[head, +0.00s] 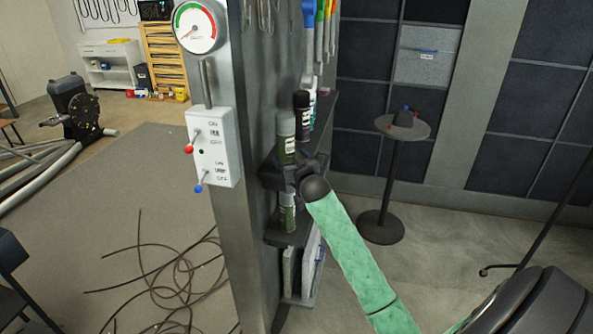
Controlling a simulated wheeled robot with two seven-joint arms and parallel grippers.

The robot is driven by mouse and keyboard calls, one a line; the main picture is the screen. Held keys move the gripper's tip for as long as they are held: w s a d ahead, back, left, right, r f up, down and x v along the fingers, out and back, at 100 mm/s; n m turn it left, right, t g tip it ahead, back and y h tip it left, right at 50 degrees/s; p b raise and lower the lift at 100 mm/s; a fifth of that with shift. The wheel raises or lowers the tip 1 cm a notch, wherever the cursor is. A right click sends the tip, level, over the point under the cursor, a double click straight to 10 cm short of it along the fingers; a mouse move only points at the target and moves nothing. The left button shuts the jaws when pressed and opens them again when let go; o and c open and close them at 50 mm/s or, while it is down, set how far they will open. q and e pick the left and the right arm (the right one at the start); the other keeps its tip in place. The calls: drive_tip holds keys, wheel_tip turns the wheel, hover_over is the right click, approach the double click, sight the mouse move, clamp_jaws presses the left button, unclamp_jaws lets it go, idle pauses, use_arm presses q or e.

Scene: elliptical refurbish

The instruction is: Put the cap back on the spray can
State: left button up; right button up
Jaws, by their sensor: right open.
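A green spray can (286,130) stands upright on the upper shelf of a metal column. A black can (302,112) with a white label stands just behind and right of it. Another green can (287,212) stands on the lower shelf. My right gripper (278,174) is open at the upper shelf's level, in front of the lower part of the upper green can; I cannot tell if it touches it. A separate cap cannot be made out. My left gripper is not in view.
The metal column (250,240) carries a gauge (199,27) and a white switch box (212,147). Tools hang above the shelf. A round stand (380,190) is at the back right. Cables (170,275) lie on the floor at left. Open floor lies right of the column.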

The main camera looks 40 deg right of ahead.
sight(289, 156)
drive_tip(key=b+v, duration=0.1)
drive_tip(key=v, duration=0.3)
drive_tip(key=shift+f, duration=0.15)
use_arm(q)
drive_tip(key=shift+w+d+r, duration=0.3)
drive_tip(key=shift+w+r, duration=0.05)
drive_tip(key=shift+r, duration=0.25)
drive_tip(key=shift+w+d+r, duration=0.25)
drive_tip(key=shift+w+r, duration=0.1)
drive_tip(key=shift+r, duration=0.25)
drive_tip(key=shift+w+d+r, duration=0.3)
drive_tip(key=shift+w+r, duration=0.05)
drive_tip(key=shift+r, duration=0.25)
use_arm(e)
drive_tip(key=shift+v, duration=0.85)
